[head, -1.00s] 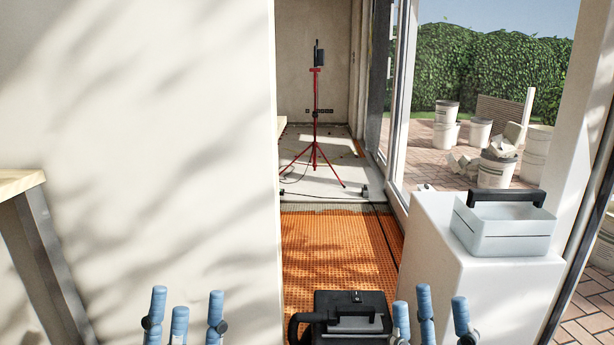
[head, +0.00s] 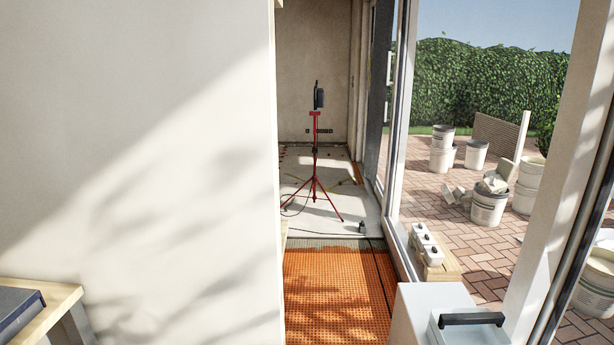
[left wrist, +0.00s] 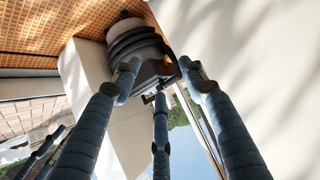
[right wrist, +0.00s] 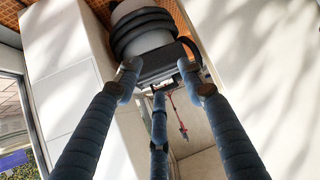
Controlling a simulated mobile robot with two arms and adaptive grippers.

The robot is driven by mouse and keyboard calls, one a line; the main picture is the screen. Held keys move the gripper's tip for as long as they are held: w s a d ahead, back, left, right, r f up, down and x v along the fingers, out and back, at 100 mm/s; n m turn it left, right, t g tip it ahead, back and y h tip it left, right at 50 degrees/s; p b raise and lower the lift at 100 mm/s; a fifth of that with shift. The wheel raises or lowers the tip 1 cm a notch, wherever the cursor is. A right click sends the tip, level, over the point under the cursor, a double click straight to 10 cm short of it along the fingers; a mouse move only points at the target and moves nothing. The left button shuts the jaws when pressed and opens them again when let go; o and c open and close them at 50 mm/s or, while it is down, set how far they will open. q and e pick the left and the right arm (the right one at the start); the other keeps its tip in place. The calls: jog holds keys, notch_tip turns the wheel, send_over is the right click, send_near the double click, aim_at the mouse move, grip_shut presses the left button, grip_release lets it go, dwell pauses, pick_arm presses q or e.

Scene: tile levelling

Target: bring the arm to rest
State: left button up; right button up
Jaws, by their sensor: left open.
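My left gripper (left wrist: 160,82) shows in the left wrist view with its blue fingers spread and nothing between them. My right gripper (right wrist: 159,82) shows in the right wrist view, also with its fingers spread and empty. Neither gripper nor arm is in the head view. Behind the fingers in both wrist views stands a vacuum-like machine with a dark ribbed hose (left wrist: 135,42), also in the right wrist view (right wrist: 143,30). The fingers overlap it in the picture; no grip on it shows.
A white plinth (head: 415,310) with a grey case (head: 470,332) stands at the lower right. A wooden-topped bench (head: 62,296) is at the lower left beside a pale wall (head: 140,130). Orange matting (head: 335,295) leads to a red tripod (head: 314,160).

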pick_arm(q)
jog(key=s+a+f+g+y+p, duration=0.1)
jog(key=s+a+f+g+p, duration=0.1)
jog(key=s, duration=0.8)
jog(key=s+a+f+g+p, duration=0.2)
jog(key=s+a+g+p, duration=0.1)
jog(key=s, duration=0.7)
jog(key=s+a+f+g+y+p, duration=0.1)
jog(key=s+a+f+g+p, duration=0.1)
jog(key=s, duration=0.9)
jog(key=shift+a+g+y+p, duration=0.3)
jog(key=shift+a+g+p, duration=0.5)
jog(key=shift+g+p, duration=0.35)
pick_arm(e)
jog(key=s+d+f+g+h, duration=0.1)
jog(key=s+d+f+g, duration=0.1)
jog(key=s, duration=0.8)
jog(key=s+d+f+g, duration=0.2)
jog(key=s+d+g, duration=0.1)
jog(key=s, duration=0.7)
jog(key=s+d+f+g+h, duration=0.1)
jog(key=s+d+f+g, duration=0.1)
jog(key=s, duration=0.9)
jog(key=shift+d+g+h, duration=0.3)
jog(key=shift+d+g, duration=0.5)
jog(key=shift+g, duration=0.3)
